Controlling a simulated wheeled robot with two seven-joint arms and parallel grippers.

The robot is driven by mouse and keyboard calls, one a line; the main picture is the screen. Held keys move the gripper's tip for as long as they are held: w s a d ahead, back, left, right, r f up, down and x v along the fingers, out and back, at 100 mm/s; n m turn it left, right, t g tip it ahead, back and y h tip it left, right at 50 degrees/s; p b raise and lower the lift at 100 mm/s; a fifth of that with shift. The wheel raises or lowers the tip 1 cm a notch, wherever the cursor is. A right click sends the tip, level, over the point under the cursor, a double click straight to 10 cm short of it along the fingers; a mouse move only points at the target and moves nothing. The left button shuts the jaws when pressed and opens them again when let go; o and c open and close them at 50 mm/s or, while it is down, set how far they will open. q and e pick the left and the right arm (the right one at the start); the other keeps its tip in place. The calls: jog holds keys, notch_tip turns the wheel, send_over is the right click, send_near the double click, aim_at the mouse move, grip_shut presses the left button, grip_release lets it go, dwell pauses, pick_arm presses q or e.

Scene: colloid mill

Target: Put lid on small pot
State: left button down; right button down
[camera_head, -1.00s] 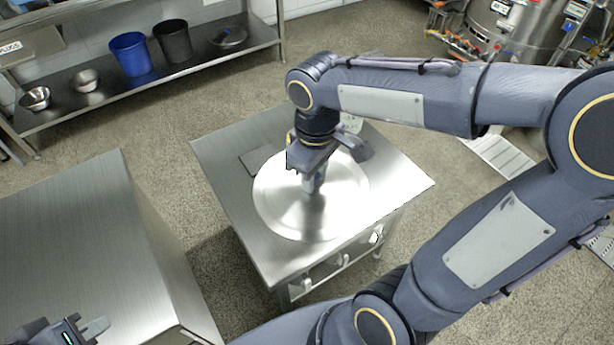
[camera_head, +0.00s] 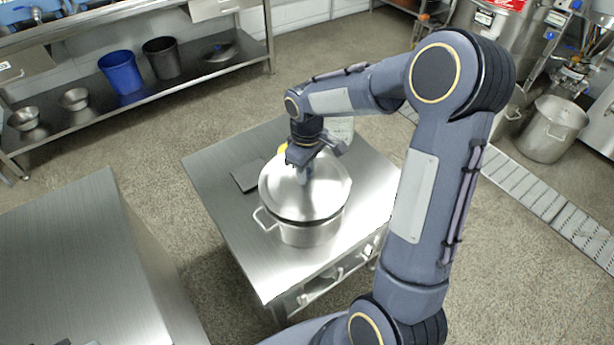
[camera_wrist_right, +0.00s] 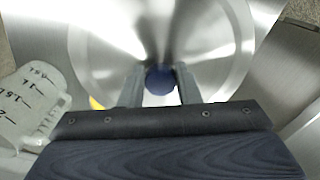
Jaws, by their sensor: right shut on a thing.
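The small pot (camera_head: 310,236) is steel and stands on the steel table; its left handle shows and its opening is hidden under the lid. The round steel lid (camera_head: 325,185) lies over the pot's mouth, slightly off toward the upper left. I cannot tell whether it rests fully on the rim. My right gripper (camera_head: 304,180) is above the lid, shut on its knob. In the right wrist view the blue knob (camera_wrist_right: 160,80) sits between the two fingers. Only small bits of my left gripper (camera_head: 78,342) show at the bottom left edge.
The steel table (camera_head: 225,215) also carries a dark flat plate (camera_head: 248,176) and a whitish measuring jug (camera_head: 341,129), close to my right gripper. Another steel table (camera_head: 60,245) stands at left. A shelf at the back holds a blue bucket (camera_head: 121,72), a dark bucket and bowls.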

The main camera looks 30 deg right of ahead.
notch_tip(320, 180, down, 3)
jog(key=shift+r, duration=0.1)
jog(key=shift+f+b, duration=0.3)
jog(key=c, duration=1.1)
grip_release()
jog(key=shift+o, duration=0.2)
jog(key=shift+r, duration=0.1)
